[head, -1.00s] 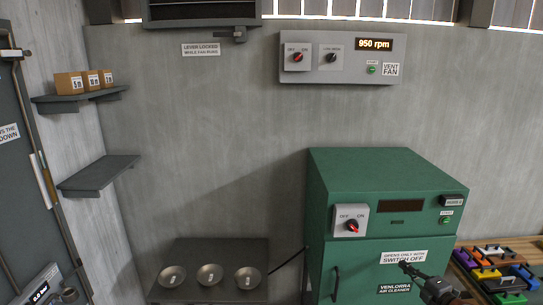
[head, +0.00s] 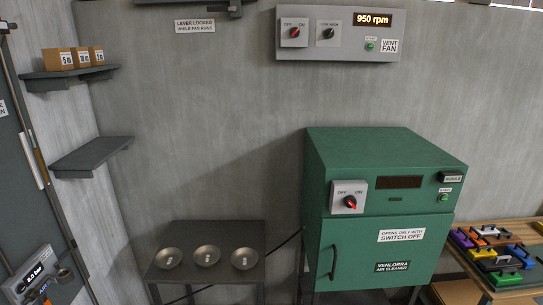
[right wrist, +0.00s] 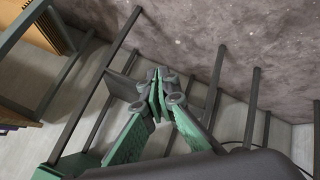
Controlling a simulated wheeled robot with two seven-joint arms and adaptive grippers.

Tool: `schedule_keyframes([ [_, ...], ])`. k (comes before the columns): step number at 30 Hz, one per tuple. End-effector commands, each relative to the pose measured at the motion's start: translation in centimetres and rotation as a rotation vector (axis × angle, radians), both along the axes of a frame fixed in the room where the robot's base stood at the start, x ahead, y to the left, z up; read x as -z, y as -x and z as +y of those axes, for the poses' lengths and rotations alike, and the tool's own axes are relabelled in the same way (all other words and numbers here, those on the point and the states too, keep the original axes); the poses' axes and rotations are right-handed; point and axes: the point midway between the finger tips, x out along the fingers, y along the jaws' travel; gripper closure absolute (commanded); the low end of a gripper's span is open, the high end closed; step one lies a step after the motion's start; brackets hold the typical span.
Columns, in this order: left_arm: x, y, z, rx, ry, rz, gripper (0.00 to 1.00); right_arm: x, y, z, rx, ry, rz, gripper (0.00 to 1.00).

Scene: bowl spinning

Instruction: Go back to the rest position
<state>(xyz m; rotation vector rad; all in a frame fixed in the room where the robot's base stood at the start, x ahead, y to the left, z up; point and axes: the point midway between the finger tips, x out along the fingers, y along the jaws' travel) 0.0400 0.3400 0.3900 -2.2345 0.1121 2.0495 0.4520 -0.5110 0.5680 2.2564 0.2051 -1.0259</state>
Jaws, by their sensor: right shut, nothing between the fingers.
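My right gripper (right wrist: 160,92) shows in the right wrist view, with its fingertips together and nothing between them. It hangs in open air above the floor, among dark metal legs and bars. It is outside the head view. My left gripper is in neither current view. In the head view the green air cleaner (head: 330,235) stands at centre right with its door closed and its display dark. The vent fan panel (head: 345,50) on the wall reads 950 rpm.
Three metal bowls (head: 207,256) sit on a small dark table (head: 235,232). A wooden table (head: 500,296) at the right holds coloured blocks (head: 490,240). A wall shelf (head: 45,82) holds three small boxes, with an empty shelf (head: 90,158) below.

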Motion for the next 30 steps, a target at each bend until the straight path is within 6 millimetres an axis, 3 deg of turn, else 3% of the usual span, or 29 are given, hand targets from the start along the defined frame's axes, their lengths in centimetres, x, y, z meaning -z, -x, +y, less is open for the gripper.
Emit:
schedule_keyframes([
  [1, 0.4, 0.0, 0.0, 0.0, 0.0, 0.0, 0.6, 2.8, 3.2, 1.0, 0.036, -0.029, 0.049, 1.0],
  [3, 0.6, 0.0, 0.0, 0.0, 0.0, 0.0, 0.6, 5.8, 7.1, 2.2, 0.084, -0.062, 0.111, 1.0],
  [9, 1.4, 0.0, 0.0, 0.001, 0.0, 0.001, 0.6, 13.0, 19.1, 6.5, 0.22, -0.157, 0.29, 1.0],
  [15, 2.1, 0.1, 0.0, 0.001, 0.0, 0.002, 0.6, 17.9, 31.2, 11.7, 0.349, -0.242, 0.467, 1.0],
  [18, 2.3, 0.1, 0.0, 0.001, 0.0, 0.003, 0.6, 19.3, 35.9, 14.1, 0.398, -0.275, 0.537, 1.0],
  [21, 2.5, 0.2, 0.0, 0.001, 0.0, 0.003, 0.6, 20.0, 39.1, 15.8, 0.432, -0.297, 0.586, 1.0],
  [24, 2.6, 0.2, 0.0, 0.001, 0.0, 0.003, 0.6, 20.3, 40.9, 16.8, 0.451, -0.309, 0.614, 1.0],
  [30, 2.6, 0.2, 0.0, 0.001, 0.0, 0.003, 0.6, 20.4, 41.4, 17.1, 0.456, -0.312, 0.621, 1.0],
])
